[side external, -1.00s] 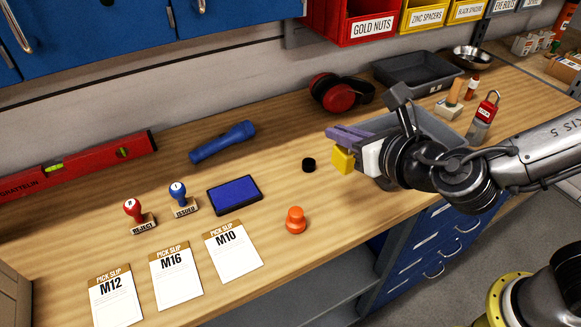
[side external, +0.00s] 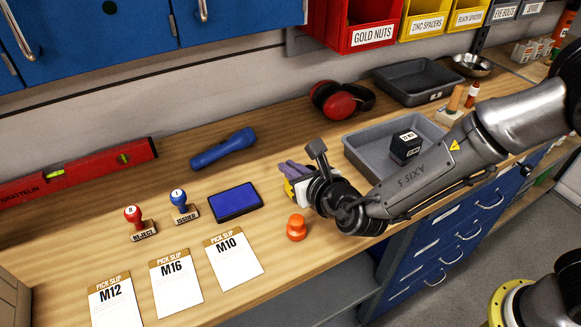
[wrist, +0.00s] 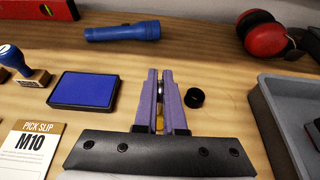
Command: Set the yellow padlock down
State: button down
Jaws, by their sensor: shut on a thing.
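The yellow padlock (side external: 289,189) is held in my gripper (side external: 288,169), whose purple fingers are shut on it. In the side view only a small yellow part shows below the fingers. In the wrist view a yellow sliver of the padlock (wrist: 160,123) shows between the fingers (wrist: 160,76), with a bit of metal near the tips. The gripper is low over the wooden bench (side external: 240,285), right of the blue ink pad (side external: 235,201) and behind the orange knob-shaped piece (side external: 296,227). Whether the padlock touches the bench cannot be told.
A black cap (wrist: 194,97) lies just right of the fingers. A grey tray (side external: 360,152) holding a black block (side external: 405,147) is further right. Stamps (side external: 183,208), pick slips (side external: 232,258) and a blue flashlight (side external: 223,149) lie left. Bare bench shows between flashlight and gripper.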

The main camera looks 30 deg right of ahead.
jog(key=shift+f, duration=0.1)
jog(key=c, duration=1.4)
grip_release()
jog(key=shift+f, duration=0.1)
jog(key=o, duration=0.4)
